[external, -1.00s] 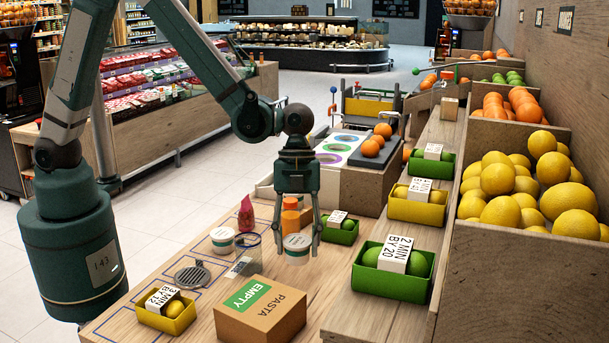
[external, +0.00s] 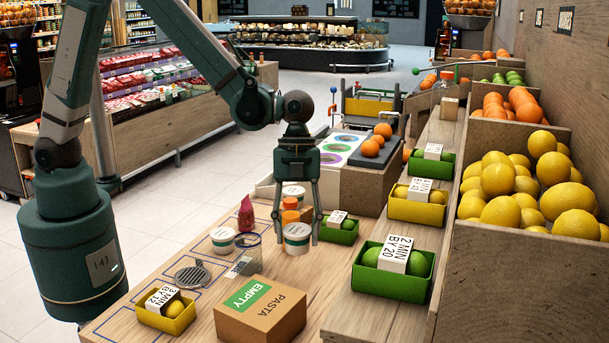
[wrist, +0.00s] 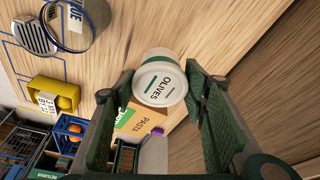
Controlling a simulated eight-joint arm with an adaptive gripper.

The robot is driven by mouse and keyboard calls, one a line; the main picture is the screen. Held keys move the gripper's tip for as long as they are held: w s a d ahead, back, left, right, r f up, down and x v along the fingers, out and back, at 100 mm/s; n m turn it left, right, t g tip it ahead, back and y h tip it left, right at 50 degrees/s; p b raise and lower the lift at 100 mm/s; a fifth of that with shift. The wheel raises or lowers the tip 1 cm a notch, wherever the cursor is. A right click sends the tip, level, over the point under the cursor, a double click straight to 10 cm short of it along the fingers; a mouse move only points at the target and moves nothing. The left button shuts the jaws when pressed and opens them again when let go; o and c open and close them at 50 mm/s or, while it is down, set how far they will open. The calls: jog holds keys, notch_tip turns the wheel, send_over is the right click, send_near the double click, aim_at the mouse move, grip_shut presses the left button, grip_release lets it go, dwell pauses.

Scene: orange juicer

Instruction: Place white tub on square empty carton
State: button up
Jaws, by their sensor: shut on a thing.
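A white tub (external: 297,238) with a green band is between the fingers of my gripper (external: 296,232). In the wrist view its lid (wrist: 160,83) reads OLIVES, and the fingers (wrist: 160,72) are on either side of it. My gripper is shut on this tub, near the table surface; I cannot tell how far it is clear. The square brown carton (external: 262,312), marked PASTA and EMPTY, stands at the front of the table, nearer the camera than the tub. It also shows partly hidden in the wrist view (wrist: 150,125).
A yellow fruit box (external: 167,312) is left of the carton; green boxes (external: 336,231) are right. Bare wood lies between tub and carton.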

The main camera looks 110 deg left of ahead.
jog(key=d+r+p, duration=0.1)
jog(key=d+r, duration=0.2)
jog(key=d, duration=0.3)
jog(key=d+r+p, duration=0.1)
jog(key=d+r, duration=0.2)
jog(key=d, duration=0.4)
jog(key=d+r+n+p, duration=0.1)
jog(key=d+r, duration=0.2)
jog(key=d, duration=0.4)
send_near(260, 304)
jog(key=shift+w+d, duration=0.25)
jog(key=shift+d, duration=0.45)
jog(key=shift+f, duration=0.1)
jog(key=shift+f, duration=2)
jog(key=shift+f+b, duration=0.2)
jog(key=shift+b, duration=0.1)
